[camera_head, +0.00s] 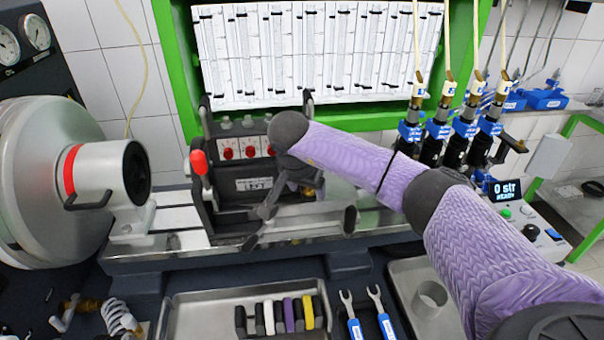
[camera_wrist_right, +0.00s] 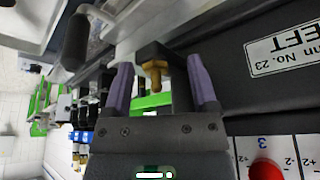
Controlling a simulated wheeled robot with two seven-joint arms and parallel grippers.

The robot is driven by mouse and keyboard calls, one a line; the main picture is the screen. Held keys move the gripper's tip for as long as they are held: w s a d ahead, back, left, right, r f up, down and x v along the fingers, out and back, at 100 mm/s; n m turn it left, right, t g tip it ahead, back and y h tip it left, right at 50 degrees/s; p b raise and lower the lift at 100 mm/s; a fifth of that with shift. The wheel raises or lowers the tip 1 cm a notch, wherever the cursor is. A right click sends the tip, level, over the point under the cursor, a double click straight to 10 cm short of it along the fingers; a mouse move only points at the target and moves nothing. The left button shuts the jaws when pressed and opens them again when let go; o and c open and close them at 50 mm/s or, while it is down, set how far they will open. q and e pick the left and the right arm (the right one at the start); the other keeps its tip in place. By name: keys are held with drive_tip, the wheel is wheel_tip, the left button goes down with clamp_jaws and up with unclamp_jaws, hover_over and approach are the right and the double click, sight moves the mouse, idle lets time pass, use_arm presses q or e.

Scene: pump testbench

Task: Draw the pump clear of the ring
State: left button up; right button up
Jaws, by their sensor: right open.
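The pump, as I read it, is the dark box (camera_head: 229,165) on the bench rail, with red knobs and a white label. Its label (camera_wrist_right: 282,50) also shows in the wrist view. My right gripper (camera_head: 303,184) is at the right part of the box's front, partly hidden by my wrist. In the wrist view its two purple fingers (camera_wrist_right: 160,88) are open, one on each side of a brass fitting (camera_wrist_right: 155,74) on a dark block. I cannot tell whether they touch it. I cannot pick out the ring with certainty. My left gripper is not in view.
A large drum with a red-banded cylinder (camera_head: 107,172) faces the box from the left. A red-tipped lever (camera_head: 199,162) stands at the box's left. Metal trays (camera_head: 185,317) with coloured blocks and two forked tools (camera_head: 351,315) lie in front. Hoses with blue clamps hang at right.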

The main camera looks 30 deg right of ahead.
drive_tip(key=shift+d+f, duration=0.15)
drive_tip(key=shift+f, duration=0.3)
drive_tip(key=shift+w, duration=0.1)
clamp_jaws()
drive_tip(key=shift+r, duration=0.1)
